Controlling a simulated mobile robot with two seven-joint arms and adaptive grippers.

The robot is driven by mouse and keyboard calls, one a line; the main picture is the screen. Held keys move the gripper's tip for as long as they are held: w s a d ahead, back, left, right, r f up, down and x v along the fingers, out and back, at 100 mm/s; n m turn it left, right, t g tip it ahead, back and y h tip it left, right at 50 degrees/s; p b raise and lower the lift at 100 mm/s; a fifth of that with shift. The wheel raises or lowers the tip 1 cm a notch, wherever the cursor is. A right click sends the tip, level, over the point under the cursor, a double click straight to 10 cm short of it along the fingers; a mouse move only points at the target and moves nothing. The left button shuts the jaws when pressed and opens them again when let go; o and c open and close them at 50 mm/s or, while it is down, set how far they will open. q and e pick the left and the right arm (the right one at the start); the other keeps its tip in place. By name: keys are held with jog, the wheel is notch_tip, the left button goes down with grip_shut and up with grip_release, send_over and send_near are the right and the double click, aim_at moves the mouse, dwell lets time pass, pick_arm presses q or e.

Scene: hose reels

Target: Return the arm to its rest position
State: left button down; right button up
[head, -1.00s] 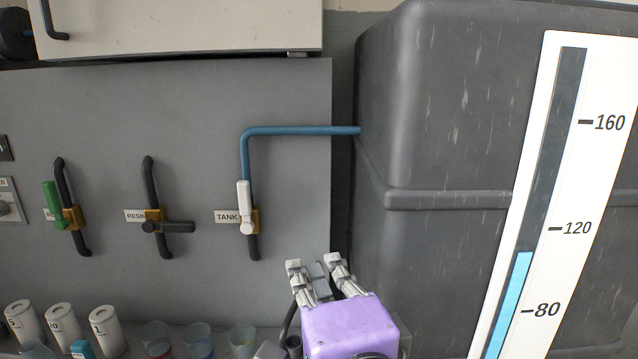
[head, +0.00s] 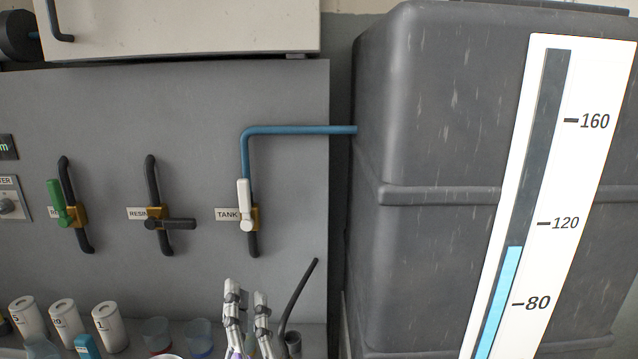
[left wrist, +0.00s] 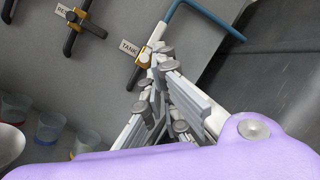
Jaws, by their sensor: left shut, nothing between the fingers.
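My left gripper (head: 246,288) is low in the middle of the head view, below the valve labelled TANK, in front of the panel's foot. Its pale fingers point up and are shut with nothing between them. The left wrist view also shows the fingers (left wrist: 160,62) and the purple gripper body. The TANK valve's white handle (head: 244,204) stands upright, in line with the blue pipe. The gripper is clear of it. My right gripper is not in view.
The RESIN valve's dark handle (head: 178,223) lies sideways; the green handle (head: 57,202) is upright. White canisters (head: 66,322) and cups (head: 157,334) stand at lower left. A dark bent tube (head: 299,298) rises beside the gripper. A big grey tank (head: 430,240) with a gauge (head: 516,190) fills the right.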

pick_arm(q)
jog(key=s+a+f+n+g+h, duration=0.15)
jog(key=s+f+n+h, duration=0.3)
jog(key=f+n, duration=0.55)
jog(key=s+a+f+n+g+h, duration=0.1)
jog(key=s+f+n+g+h, duration=0.35)
jog(key=n, duration=0.75)
jog(key=s+a+f+n+h, duration=0.15)
jog(key=s+f+n, duration=0.35)
jog(key=f+n, duration=0.6)
jog(key=s+a+f+m+g+y, duration=0.8)
jog(key=s+a+f+m, duration=0.6)
jog(key=s+a+f, duration=0.6)
jog(key=d+f+n, duration=0.2)
jog(key=d+n, duration=0.4)
jog(key=d, duration=0.8)
pick_arm(e)
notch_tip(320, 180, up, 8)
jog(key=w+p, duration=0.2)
jog(key=p, duration=0.6)
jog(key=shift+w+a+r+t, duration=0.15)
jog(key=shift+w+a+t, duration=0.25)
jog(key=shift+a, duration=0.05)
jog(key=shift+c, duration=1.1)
pick_arm(q)
notch_tip(320, 180, up, 9)
jog(key=w+d+t+h, duration=0.1)
jog(key=w, duration=0.1)
jog(key=shift+w+d, duration=0.25)
jog(key=shift+w, duration=0.15)
